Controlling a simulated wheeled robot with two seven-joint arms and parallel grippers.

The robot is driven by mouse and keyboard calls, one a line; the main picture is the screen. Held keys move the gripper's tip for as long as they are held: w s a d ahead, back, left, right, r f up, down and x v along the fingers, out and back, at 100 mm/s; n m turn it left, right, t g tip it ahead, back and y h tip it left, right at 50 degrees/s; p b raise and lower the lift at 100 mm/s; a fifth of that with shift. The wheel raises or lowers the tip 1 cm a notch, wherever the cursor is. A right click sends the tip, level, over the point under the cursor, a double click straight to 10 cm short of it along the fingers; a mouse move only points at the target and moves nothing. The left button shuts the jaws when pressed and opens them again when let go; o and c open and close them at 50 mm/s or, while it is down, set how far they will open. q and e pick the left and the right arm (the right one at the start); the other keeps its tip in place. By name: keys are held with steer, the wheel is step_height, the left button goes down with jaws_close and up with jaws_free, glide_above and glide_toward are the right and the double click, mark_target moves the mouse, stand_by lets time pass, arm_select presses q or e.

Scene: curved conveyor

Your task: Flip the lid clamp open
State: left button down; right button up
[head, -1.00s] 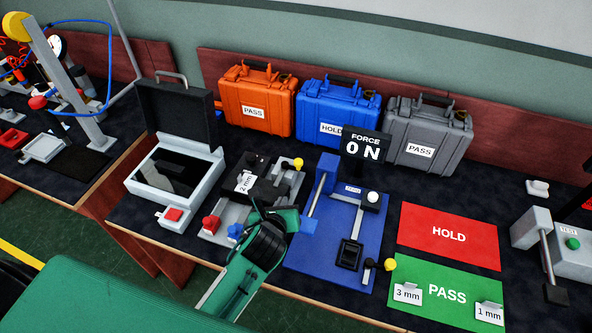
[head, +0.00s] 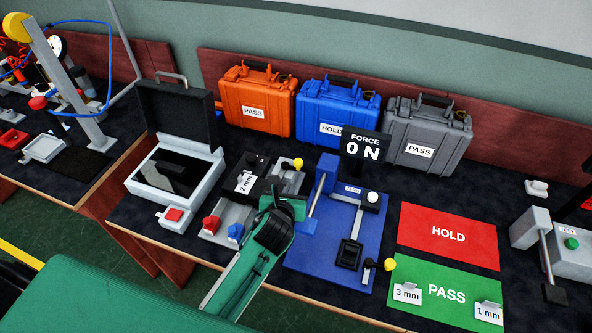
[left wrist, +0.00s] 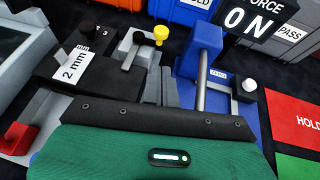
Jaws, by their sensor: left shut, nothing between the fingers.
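A grey fixture (head: 206,231) with a black block and a "2 mm" tag (head: 245,182) stands left of centre. A lever with a yellow knob (head: 298,164) rises at its back right, beside the black block. The knob and its lever also show in the left wrist view (left wrist: 160,33). This lever looks like the lid clamp, but I cannot be sure. My left gripper (head: 278,207) is shut and empty over the fixture's front right, apart from the yellow knob. The gripper's housing hides part of the fixture, and its fingertips are hard to make out. My right gripper is not in view.
A blue press fixture (head: 308,259) with a white knob (head: 372,197) stands close to the right. Red (head: 201,228) and blue (head: 236,233) knobs are near the grey fixture's front. A force display (head: 365,147) and several cases stand behind. An open case (head: 150,186) is left.

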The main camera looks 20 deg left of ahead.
arm_select(q)
steer(key=p, duration=0.1)
glide_toward(298, 166)
steer(key=x, duration=0.5)
steer(key=shift+s+f, duration=0.1)
steer(key=shift+f, duration=0.1)
steer(key=shift+x, duration=0.75)
steer(key=shift+r, duration=0.1)
steer(key=shift+d+n+y+p, duration=0.15)
steer(key=shift+n+y+p, duration=0.15)
steer(key=shift+p, duration=0.2)
